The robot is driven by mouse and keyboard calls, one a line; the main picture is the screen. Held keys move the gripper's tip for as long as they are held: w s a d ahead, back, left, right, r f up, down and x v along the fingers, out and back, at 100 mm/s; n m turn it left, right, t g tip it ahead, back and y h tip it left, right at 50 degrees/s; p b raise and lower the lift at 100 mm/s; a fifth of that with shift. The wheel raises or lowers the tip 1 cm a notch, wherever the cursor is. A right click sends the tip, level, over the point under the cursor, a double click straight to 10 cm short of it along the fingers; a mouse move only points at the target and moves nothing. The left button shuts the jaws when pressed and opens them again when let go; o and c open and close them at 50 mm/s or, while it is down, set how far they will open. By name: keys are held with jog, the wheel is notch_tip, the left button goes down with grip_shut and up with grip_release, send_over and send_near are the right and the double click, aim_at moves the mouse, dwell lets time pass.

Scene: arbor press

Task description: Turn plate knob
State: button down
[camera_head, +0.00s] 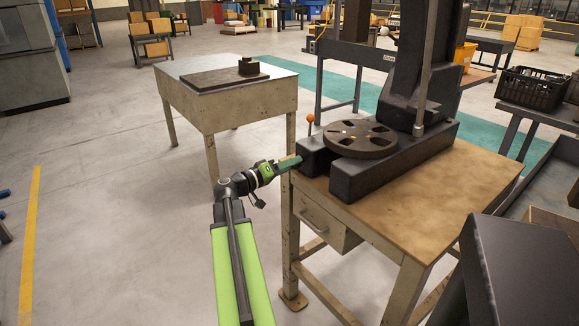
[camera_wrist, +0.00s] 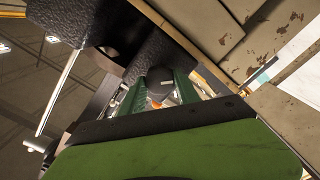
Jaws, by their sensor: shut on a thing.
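The arbor press (camera_head: 426,75) stands on a wooden-topped table, with a round slotted plate (camera_head: 362,139) lying on its dark base. My gripper (camera_head: 297,160) reaches the left front end of that base, below an orange ball (camera_head: 310,118) on a thin upright rod.
The press table (camera_head: 440,210) has a drawer (camera_head: 325,222) below my gripper. A second table (camera_head: 250,106) with a dark slab stands behind left. A dark box (camera_head: 520,270) is at the near right, and a black crate (camera_head: 533,88) at far right.

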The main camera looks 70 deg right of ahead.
jog(key=shift+n, duration=1.8)
jog(key=shift+f, duration=0.1)
jog(key=c, duration=0.9)
grip_release()
jog(key=v, duration=1.7)
jog(key=shift+a, duration=0.2)
jog(key=shift+c, duration=0.2)
